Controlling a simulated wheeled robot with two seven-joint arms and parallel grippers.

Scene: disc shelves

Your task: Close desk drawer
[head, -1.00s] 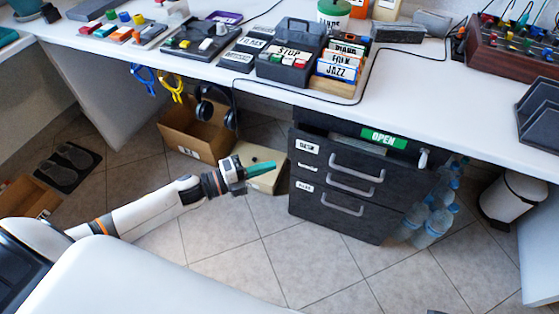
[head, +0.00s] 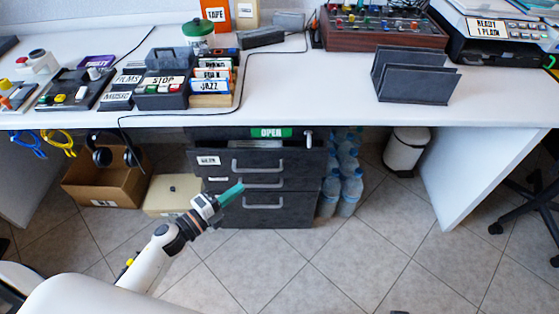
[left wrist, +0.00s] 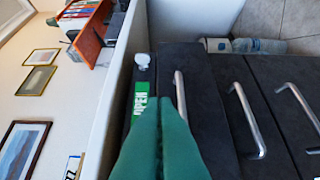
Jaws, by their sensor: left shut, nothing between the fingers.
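The desk drawer unit (head: 306,206) is dark grey and stands under the white desk, with three silver handles. Its top drawer (head: 222,162) appears pulled out, with a dark opening above its front and something pale inside. The top handle (head: 258,166) is a curved bar; handles also show in the left wrist view (left wrist: 181,95). A green OPEN sign (head: 271,132) sits above the top drawer. My left gripper (head: 238,188), with green fingers, is shut and empty in front of the drawer fronts. In the left wrist view the fingers (left wrist: 163,125) hide part of them. My right gripper is not in view.
A cardboard box (head: 100,184) and a cream box (head: 172,195) stand on the floor left of the unit. Water bottles (head: 345,185) and a white bin (head: 406,150) are to its right. The desk edge (head: 400,126) overhangs above. The tiled floor in front is clear.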

